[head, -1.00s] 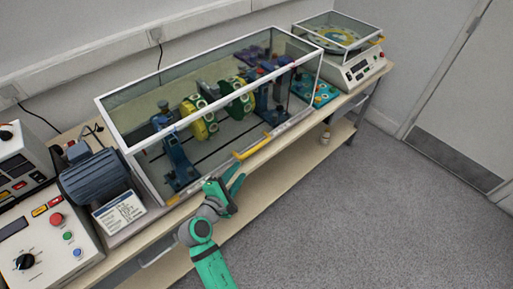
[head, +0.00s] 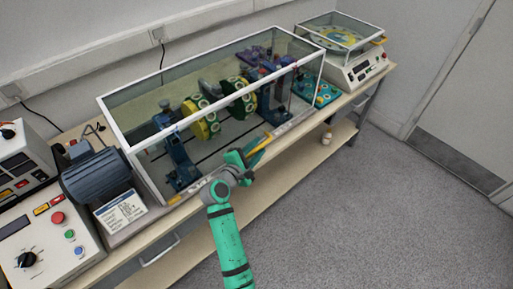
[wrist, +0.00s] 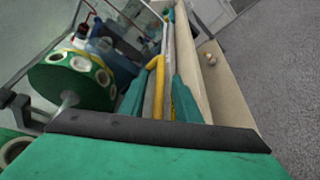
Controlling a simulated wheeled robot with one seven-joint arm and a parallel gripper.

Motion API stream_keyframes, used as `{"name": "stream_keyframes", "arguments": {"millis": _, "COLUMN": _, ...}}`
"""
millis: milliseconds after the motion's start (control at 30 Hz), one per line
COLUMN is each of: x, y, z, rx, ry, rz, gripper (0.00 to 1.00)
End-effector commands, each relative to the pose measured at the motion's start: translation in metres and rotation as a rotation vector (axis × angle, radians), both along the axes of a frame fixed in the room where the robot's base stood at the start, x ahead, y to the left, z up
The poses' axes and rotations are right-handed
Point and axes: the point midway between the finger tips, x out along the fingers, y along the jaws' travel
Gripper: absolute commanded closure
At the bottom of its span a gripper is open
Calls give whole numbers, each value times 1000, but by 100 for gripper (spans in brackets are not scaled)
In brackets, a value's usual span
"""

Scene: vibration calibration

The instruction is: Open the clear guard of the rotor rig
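The rotor rig's clear guard (head: 226,101) has a white frame. It sits closed over the rig on the bench. Its yellow handle (head: 259,146) is on the lower front edge. The handle also shows in the wrist view (wrist: 157,84). My gripper (head: 250,155) is at the handle, in front of the guard. In the wrist view my gripper (wrist: 157,98) is open, with a green finger on each side of the handle. Gaps show between fingers and handle. In the head view the gripper hides part of the handle. Green and yellow rotor discs (head: 205,122) show inside.
A blue motor (head: 97,178) and a control box (head: 45,232) stand on the bench at left. A second instrument with a clear cover (head: 345,50) stands at the far right. A small bottle (head: 327,137) is on the lower shelf. The floor in front is clear.

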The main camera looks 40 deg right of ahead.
Motion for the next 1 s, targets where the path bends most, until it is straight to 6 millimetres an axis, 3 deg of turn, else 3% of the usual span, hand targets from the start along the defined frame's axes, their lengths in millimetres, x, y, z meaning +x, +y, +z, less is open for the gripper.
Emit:
{"name": "stream_keyframes", "arguments": {"millis": 400, "x": 6, "y": -2, "z": -2, "rx": 0, "ry": 0, "rz": 8, "gripper": 70}}
{"name": "stream_keyframes", "arguments": {"millis": 533, "x": 6, "y": -2, "z": -2, "rx": -1, "ry": 0, "rz": 9, "gripper": 100}}
{"name": "stream_keyframes", "arguments": {"millis": 833, "x": 6, "y": -2, "z": 1, "rx": 0, "ry": 7, "rz": 9, "gripper": 100}}
{"name": "stream_keyframes", "arguments": {"millis": 1000, "x": 6, "y": -1, "z": 17, "rx": -3, "ry": 42, "rz": 12, "gripper": 100}}
